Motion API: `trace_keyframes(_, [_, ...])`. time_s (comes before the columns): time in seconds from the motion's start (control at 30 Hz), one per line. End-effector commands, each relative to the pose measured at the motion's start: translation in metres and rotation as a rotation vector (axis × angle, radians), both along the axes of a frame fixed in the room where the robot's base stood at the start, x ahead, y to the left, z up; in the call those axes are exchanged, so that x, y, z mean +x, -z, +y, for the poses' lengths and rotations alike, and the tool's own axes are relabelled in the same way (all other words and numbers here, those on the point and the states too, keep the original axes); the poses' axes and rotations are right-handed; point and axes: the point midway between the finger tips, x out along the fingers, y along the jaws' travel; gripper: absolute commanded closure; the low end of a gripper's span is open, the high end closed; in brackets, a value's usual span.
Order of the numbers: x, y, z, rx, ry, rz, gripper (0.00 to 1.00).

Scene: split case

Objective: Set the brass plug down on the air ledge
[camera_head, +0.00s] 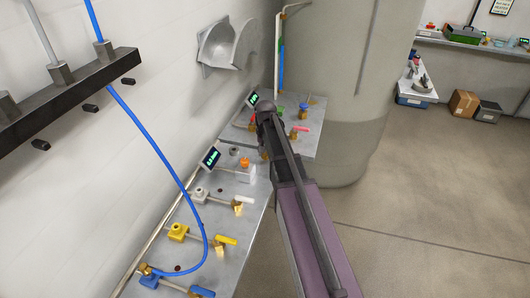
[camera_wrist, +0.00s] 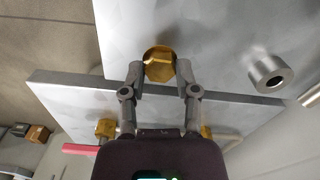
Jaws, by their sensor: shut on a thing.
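My gripper (camera_wrist: 160,69) is shut on the brass plug (camera_wrist: 159,52), a hexagonal brass piece held between the fingertips in the wrist view. Behind the plug is a grey metal ledge (camera_wrist: 215,35); I cannot tell whether the plug touches it. A second grey ledge (camera_wrist: 62,92) lies lower in that view. In the head view, the near ledge (camera_head: 228,216) and far ledge (camera_head: 309,148) run along the wall. I cannot tell from labels which is the air ledge. My arm hides the plug and fingertips there.
A grey hollow cylinder (camera_wrist: 268,74) stands right of the plug. A red handle (camera_wrist: 80,149) and brass fittings are near my gripper. The near ledge carries a white valve handle (camera_head: 243,200), a yellow one (camera_head: 226,240) and a blue hose (camera_head: 205,235). A large grey tank (camera_head: 345,80) stands behind.

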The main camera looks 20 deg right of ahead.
Motion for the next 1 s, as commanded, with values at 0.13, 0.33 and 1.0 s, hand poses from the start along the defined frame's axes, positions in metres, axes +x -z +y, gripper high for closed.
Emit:
trace_keyframes(0.13, [0.0, 0.0029, 0.0, 0.0, 0.0, 0.0, 1.0])
trace_keyframes(0.33, [0.0, 0.0057, 0.0, 0.0, 0.0, 0.0, 1.0])
trace_keyframes(1.0, [-0.0001, 0.0039, 0.0, 0.0, 0.0, 0.0, 0.2])
